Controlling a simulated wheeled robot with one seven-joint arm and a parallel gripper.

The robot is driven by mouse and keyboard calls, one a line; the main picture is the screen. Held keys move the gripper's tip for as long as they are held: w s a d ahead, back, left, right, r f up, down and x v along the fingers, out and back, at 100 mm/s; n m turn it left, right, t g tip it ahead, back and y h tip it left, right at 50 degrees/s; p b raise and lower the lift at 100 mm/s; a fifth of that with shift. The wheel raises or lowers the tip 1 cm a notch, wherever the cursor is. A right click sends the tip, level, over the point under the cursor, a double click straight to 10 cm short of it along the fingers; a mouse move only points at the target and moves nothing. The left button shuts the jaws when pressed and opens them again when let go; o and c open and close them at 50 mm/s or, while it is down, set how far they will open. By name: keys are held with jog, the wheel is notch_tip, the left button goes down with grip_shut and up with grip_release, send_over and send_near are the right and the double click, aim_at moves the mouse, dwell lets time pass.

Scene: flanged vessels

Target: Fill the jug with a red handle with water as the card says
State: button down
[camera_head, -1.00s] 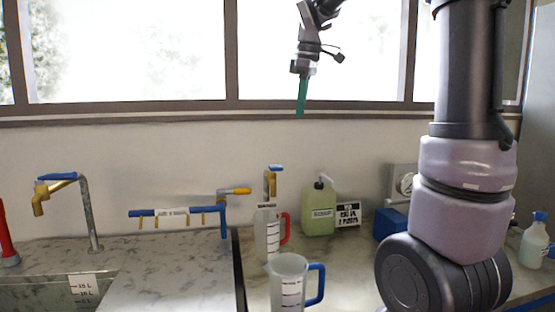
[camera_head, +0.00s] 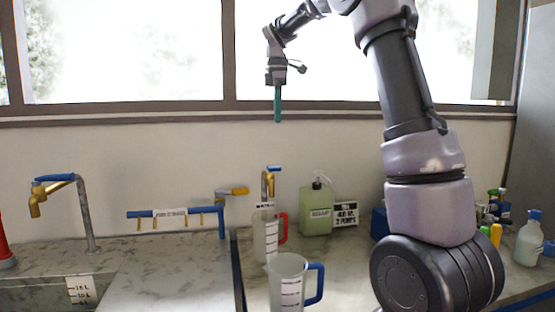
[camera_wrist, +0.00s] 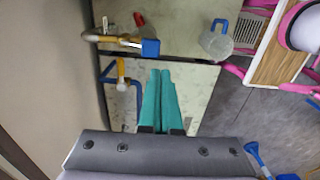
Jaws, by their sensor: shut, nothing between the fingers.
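The jug with a red handle (camera_head: 264,238) stands on the counter under a brass tap with a blue lever (camera_head: 270,182). In the wrist view its red handle (camera_wrist: 139,19) shows beside that tap (camera_wrist: 110,39). A jug with a blue handle (camera_head: 287,284) stands in front of it and also shows in the wrist view (camera_wrist: 216,42). The card (camera_head: 345,214) stands by the wall; its small print is hard to read. My gripper (camera_head: 278,119) hangs high before the window, teal fingers pointing down, together and empty. It also shows in the wrist view (camera_wrist: 161,72).
A green pump canister (camera_head: 316,211) and a blue box (camera_head: 380,224) stand near the card. A sink (camera_head: 40,291) with another tap (camera_head: 60,180) is at left, beside a blue pipe rail (camera_head: 150,213). Bottles (camera_head: 530,240) stand at right. The marble between sink and jugs is clear.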

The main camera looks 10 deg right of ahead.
aim_at(279, 167)
notch_tip(279, 167, down, 14)
dwell(0.5)
jog(key=f+t, duration=0.1)
jog(key=s+f+t, duration=0.1)
jog(key=shift+s+f+t, duration=0.25)
jog(key=shift+s+t, duration=0.05)
jog(key=f, duration=0.2)
jog(key=shift+s+f, duration=0.45)
jog(key=shift+f, duration=0.05)
dwell(5.7)
